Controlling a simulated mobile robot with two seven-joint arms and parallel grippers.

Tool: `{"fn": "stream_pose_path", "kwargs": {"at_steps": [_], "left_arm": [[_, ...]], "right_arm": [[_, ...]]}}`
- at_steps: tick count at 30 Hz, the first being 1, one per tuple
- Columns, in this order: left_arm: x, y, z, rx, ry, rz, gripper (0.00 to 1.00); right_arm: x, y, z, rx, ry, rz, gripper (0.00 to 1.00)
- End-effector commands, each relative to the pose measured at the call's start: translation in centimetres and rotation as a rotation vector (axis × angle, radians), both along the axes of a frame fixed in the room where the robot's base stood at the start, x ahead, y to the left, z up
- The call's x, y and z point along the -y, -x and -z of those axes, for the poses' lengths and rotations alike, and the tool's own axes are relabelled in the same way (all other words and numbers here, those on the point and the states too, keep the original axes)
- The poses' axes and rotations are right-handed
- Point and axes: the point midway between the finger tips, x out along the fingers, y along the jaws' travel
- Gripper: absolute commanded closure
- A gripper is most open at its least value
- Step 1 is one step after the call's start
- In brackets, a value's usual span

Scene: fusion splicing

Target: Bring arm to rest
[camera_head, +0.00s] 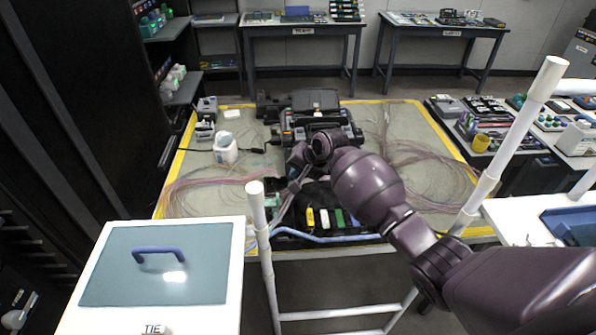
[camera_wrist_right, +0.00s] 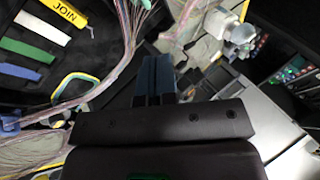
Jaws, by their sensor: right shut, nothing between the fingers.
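My right arm (camera_head: 368,188) reaches in from the lower right over the table with the yellow edge. Its right gripper (camera_head: 293,183) points down near a dark tray at the table's front. In the right wrist view the two dark blue fingers (camera_wrist_right: 155,78) are together with nothing between them. Thin fibre bundles (camera_wrist_right: 128,30) pass close beside the fingers; I cannot tell whether they touch. My left gripper is not in view.
A black splicing machine (camera_head: 313,103) stands behind the gripper. Coloured labelled strips (camera_head: 325,217) lie in the tray, with loose fibres on both sides. White rails (camera_head: 262,240) stand in front.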

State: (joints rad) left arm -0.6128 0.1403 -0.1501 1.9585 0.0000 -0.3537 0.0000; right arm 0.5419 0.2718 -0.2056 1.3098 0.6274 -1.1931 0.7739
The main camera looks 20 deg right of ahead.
Motion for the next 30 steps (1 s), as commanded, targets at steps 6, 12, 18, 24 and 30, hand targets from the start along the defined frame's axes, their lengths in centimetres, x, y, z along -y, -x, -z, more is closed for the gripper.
{"fn": "stream_pose_path", "kwargs": {"at_steps": [6,12,18,24,30], "left_arm": [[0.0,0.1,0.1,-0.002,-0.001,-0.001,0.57],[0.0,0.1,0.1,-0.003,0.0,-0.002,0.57],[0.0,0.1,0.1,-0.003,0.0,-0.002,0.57],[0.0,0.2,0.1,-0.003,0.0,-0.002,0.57],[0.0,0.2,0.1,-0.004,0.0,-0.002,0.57]], "right_arm": [[0.3,0.2,-0.1,0.0,0.0,0.0,1.0],[0.3,0.2,-0.1,0.0,0.0,0.0,1.0],[0.3,0.2,-0.1,0.002,0.003,-0.005,1.0],[0.3,-1.0,-1.1,0.135,0.06,-0.08,1.0],[-0.1,-3.3,-6.2,0.46,0.202,-0.179,1.0]]}}
